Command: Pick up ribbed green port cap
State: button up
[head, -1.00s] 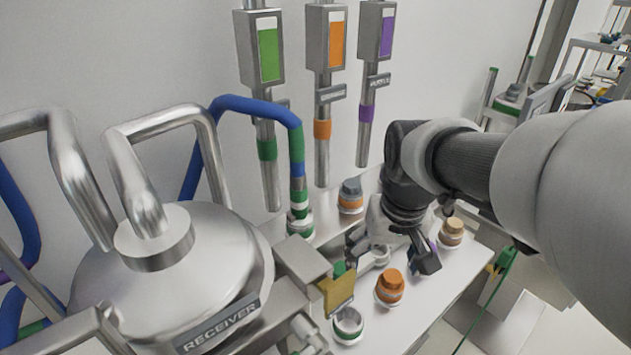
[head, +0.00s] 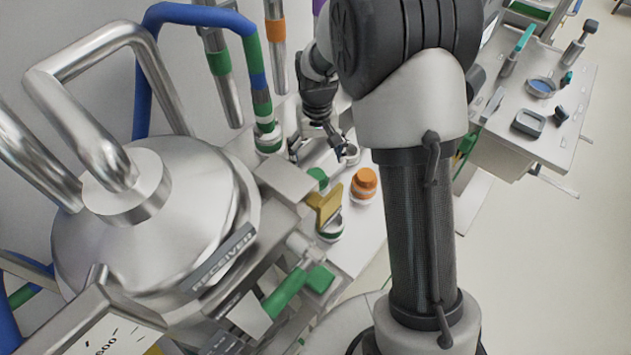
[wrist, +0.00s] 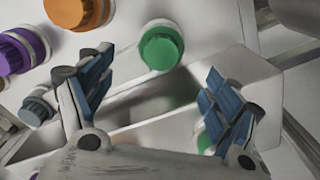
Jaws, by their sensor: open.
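The ribbed green port cap (wrist: 160,48) shows in the wrist view, upper middle, round and seen from above on a pale base. My gripper (wrist: 157,72) is open, with one blue-padded finger on each side below the cap; nothing is between the pads. The cap lies ahead of the fingertips, apart from them. In the head view my gripper (head: 328,138) is at the back of the white bench, partly hidden by my arm. A green piece (head: 318,177) stands behind a yellow plate there; I cannot tell whether it is the same cap.
Orange (wrist: 72,12), purple (wrist: 20,48) and grey-blue (wrist: 38,108) caps lie left of the green one. A pale open box (wrist: 150,105) is under the fingers. Another green part (wrist: 212,132) is half hidden by the right finger. The steel receiver (head: 160,215) stands left.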

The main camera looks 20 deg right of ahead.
aim_at(316, 175)
notch_tip(316, 175, down, 3)
jog(key=shift+b, duration=0.3)
notch_tip(316, 175, down, 5)
jog(key=shift+s+a+f+b, duration=0.15)
jog(key=shift+b, duration=0.9)
jog(key=shift+c, duration=0.3)
jog(key=c, duration=1.3)
